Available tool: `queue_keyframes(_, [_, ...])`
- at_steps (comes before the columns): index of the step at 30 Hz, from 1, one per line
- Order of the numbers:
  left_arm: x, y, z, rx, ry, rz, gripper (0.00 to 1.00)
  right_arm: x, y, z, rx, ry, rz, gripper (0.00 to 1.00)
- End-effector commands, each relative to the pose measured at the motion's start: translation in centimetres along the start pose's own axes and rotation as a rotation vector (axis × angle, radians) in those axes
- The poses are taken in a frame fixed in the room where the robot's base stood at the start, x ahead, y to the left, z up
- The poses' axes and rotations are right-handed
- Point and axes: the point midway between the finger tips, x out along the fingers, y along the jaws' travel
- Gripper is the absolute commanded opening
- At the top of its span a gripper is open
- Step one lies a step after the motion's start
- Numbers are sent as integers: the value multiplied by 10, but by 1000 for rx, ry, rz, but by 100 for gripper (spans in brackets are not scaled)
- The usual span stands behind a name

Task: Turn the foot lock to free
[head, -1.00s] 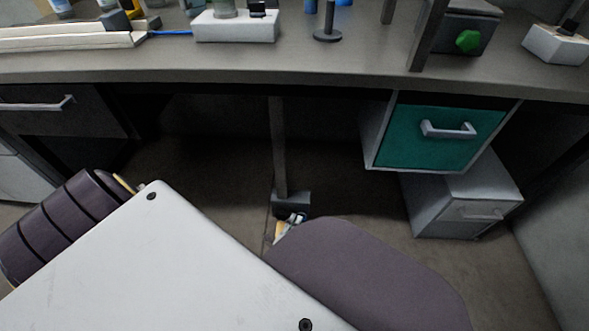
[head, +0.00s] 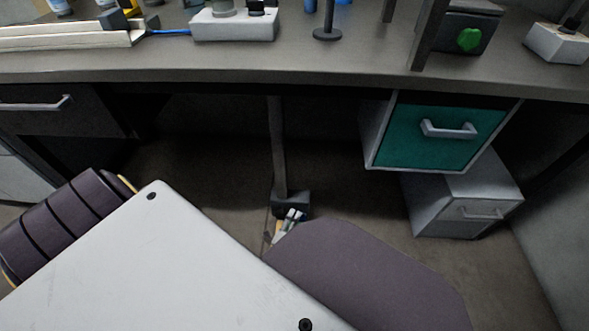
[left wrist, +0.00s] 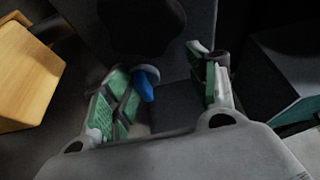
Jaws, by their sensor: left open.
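The foot lock is a dark block (head: 291,203) at the bottom of the table leg, under the bench. In the left wrist view a blue lever (left wrist: 145,86) with a pale grey round end sits on or in front of a dark block (left wrist: 178,104). My left gripper (head: 290,219) is low at the foot, just in front of the block. In the left wrist view my left gripper (left wrist: 174,78) is open, its green-padded fingers to either side of the blue lever. The lever lies closer to the left finger; contact cannot be told. My right gripper is not in view.
The bench top (head: 200,73) overhangs the leg (head: 279,145). A teal drawer (head: 437,137) hangs at the right above a grey cabinet (head: 465,198). A dark drawer (head: 60,108) is at the left. A wooden object (left wrist: 28,75) shows at the left wrist view's edge.

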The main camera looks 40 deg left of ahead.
Motion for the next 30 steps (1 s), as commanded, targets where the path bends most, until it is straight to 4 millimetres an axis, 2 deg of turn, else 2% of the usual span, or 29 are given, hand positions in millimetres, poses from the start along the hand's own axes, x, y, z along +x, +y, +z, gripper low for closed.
queue_keyframes(1, [2, -11, -2, -7, -1, -24, 41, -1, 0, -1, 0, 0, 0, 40])
queue_keyframes(6, [3, -20, -2, -8, 0, -26, 55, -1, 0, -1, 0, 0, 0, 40])
queue_keyframes(7, [3, -22, -2, -7, 0, -26, 55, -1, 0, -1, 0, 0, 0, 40])
queue_keyframes(14, [7, -37, -1, -7, -4, -33, 49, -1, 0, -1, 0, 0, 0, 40])
queue_keyframes(19, [8, -46, 1, -4, -6, -31, 42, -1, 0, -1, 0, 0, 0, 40])
queue_keyframes(21, [7, -50, 2, -4, -7, -30, 33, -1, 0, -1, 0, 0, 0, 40])
queue_keyframes(30, [3, -64, 0, -3, -5, -20, 33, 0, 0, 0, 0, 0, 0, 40])
